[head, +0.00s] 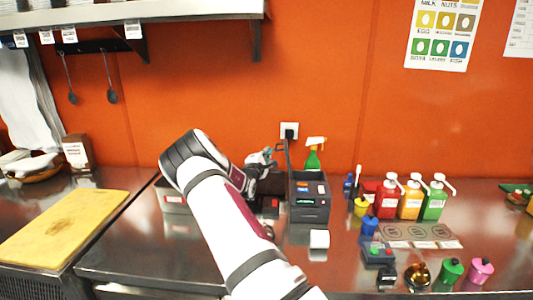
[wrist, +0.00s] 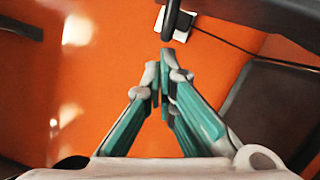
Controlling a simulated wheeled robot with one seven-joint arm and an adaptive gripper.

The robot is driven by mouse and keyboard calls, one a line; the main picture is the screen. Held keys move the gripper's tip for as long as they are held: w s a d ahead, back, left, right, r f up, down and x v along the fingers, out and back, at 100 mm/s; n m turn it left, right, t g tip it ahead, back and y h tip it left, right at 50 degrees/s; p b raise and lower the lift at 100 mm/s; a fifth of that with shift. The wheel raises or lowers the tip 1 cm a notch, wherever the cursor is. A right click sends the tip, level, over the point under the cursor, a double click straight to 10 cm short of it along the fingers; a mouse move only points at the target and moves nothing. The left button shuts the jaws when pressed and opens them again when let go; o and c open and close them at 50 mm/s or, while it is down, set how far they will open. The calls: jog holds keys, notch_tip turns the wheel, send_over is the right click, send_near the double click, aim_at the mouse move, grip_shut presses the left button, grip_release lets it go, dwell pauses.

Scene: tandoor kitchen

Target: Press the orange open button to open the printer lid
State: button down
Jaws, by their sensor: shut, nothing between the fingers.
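The dark printer (head: 310,210) stands on the steel counter against the orange wall. The button does not show clearly there.
A wall socket (head: 289,130) with a plugged black cable is behind the printer. A green spray bottle (head: 313,160) stands at the back.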

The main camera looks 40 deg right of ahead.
aim_at(285, 142)
jog(key=shift+s+d+r+m+b, duration=0.3)
jog(key=shift+m+b, duration=0.1)
jog(key=shift+b, duration=0.1)
jog(key=shift+r, duration=0.1)
jog(key=shift+s+d+r+m+g+y+b, duration=0.15)
jog(key=shift+s+d+r+m+b, duration=0.1)
jog(key=shift+s+d+r+m, duration=0.4)
jog(key=shift+s+d+r+m+g+y+b, duration=0.25)
jog(key=shift+s+d+m, duration=0.35)
jog(key=shift+s+m, duration=0.4)
jog(key=shift+s+d+r+m+g+y+b, duration=0.1)
jog(key=shift+s+d+r+m+b, duration=0.15)
jog(key=shift+s+d+r+m, duration=0.55)
jog(key=shift+w+a+f, duration=0.15)
jog(key=shift+f, duration=0.1)
jog(key=shift+w, duration=0.15)
